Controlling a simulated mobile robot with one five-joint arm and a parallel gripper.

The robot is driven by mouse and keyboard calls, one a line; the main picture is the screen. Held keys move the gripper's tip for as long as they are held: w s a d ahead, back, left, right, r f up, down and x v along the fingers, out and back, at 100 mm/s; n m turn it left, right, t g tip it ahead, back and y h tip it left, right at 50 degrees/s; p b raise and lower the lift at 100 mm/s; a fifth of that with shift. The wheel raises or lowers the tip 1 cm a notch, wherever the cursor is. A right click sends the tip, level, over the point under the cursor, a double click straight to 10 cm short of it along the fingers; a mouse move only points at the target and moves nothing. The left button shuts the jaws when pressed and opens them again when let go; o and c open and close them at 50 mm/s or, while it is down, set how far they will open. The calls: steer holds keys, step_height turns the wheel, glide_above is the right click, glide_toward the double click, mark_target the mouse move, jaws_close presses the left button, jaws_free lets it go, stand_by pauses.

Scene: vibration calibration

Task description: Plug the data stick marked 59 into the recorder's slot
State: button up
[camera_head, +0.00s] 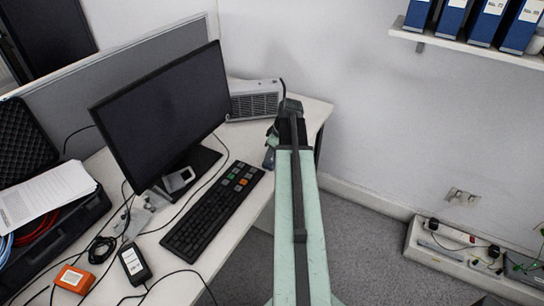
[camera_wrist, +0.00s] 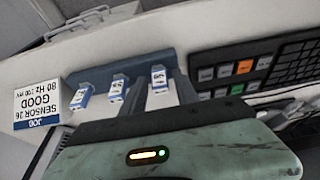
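Three small blue-and-white data sticks stand in a row along a blue-grey holder (camera_wrist: 125,68) in the wrist view: one at left (camera_wrist: 81,97), one in the middle (camera_wrist: 118,88) and one at right (camera_wrist: 159,78). Their labels appear upside down and are too small to read surely. My gripper (camera_wrist: 160,88) has its two dark fingers apart, one on each side of the right stick, with gaps showing. In the head view my gripper (camera_head: 273,146) is over the desk's right end, mostly hidden by my arm. A grey box with a grille (camera_head: 256,104) stands behind it; I cannot tell whether it is the recorder.
A keyboard (camera_head: 212,212) and monitor (camera_head: 165,112) stand left of my arm. A white card reading "SENSOR 26 GOOD" (camera_wrist: 38,106) is left of the sticks. Cables cross the desk (camera_head: 180,285). A wall rises behind the desk; open floor lies right.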

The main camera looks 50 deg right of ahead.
jaws_close()
steer(key=shift+s+r+p, duration=0.3)
steer(key=shift+r+p, duration=0.2)
steer(key=shift+r, duration=0.05)
stand_by(0.4)
steer(key=shift+w, duration=0.1)
steer(key=shift+r, duration=0.2)
stand_by(0.3)
steer(key=shift+p, duration=0.3)
steer(key=shift+r+p, duration=1.75)
steer(key=shift+r, duration=0.05)
